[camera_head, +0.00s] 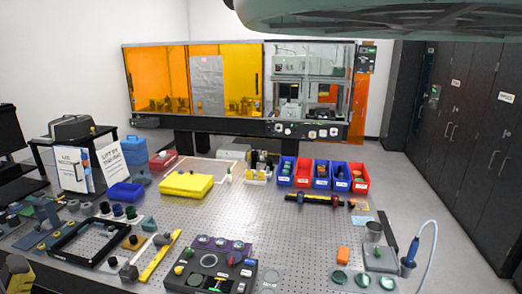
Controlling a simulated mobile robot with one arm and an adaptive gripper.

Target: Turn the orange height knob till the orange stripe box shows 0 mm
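A dark control panel (252,268) stands at the front middle of the perforated table, with a round dial (208,260), several small knobs and a small coloured display (217,284) near its front edge. A small yellow-orange knob (179,269) shows at its left side. I cannot tell which of these is the orange height knob. No orange stripe box can be made out with a reading, as the markings are too small. My gripper is not in view.
The optical table (260,222) holds a yellow case (186,185), a row of blue and red bins (321,185), a black frame (88,242) and a yellow bar (160,257). The table's middle is fairly clear.

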